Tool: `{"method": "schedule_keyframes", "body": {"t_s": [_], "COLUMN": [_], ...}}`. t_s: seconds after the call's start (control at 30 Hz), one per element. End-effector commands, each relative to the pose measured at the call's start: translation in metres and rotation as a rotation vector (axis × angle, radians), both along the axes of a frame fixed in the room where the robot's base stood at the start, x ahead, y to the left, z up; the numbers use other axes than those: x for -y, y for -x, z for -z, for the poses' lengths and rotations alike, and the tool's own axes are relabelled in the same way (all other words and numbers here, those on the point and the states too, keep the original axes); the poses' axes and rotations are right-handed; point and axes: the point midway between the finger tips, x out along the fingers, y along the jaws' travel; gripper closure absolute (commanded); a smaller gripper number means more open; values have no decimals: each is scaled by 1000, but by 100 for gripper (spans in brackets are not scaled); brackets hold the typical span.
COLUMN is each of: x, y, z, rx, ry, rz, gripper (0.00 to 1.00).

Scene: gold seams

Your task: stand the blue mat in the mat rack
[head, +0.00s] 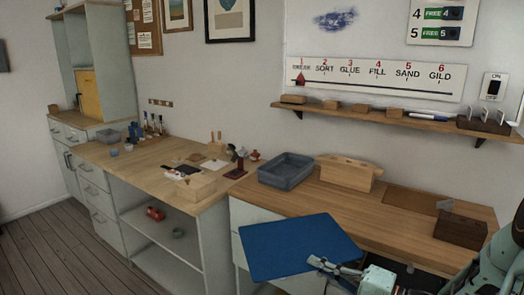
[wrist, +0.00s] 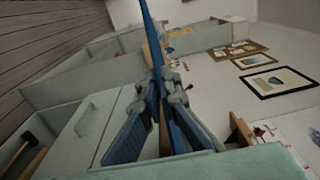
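The blue mat (head: 298,247) is a flat, thin sheet in the head view, held out in front of the right workbench. My gripper (head: 334,268) is shut on its near right edge. In the wrist view, the mat (wrist: 151,35) shows nearly edge-on between the fingers of my gripper (wrist: 170,88). No thing is plainly marked as the mat rack. A light wooden holder (head: 346,175) stands at the back of the right bench, and a dark brown wooden block or box (head: 460,230) stands at its right end. I cannot tell which is the rack.
A grey bin (head: 286,170) sits on the right bench (head: 320,201), left of the light wooden holder. A brown flat panel (head: 413,201) lies farther right. A wall shelf (head: 385,115) with small blocks hangs above. The left bench (head: 140,153) carries several small items.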

Motion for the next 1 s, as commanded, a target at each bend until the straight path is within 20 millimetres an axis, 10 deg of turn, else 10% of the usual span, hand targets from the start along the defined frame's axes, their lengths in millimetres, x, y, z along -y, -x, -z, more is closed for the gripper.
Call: {"method": "schedule_keyframes", "body": {"t_s": [1.0], "x": [-7], "y": [-4], "z": [-139], "rx": [-2], "ry": [-5], "rz": [327], "gripper": [100]}}
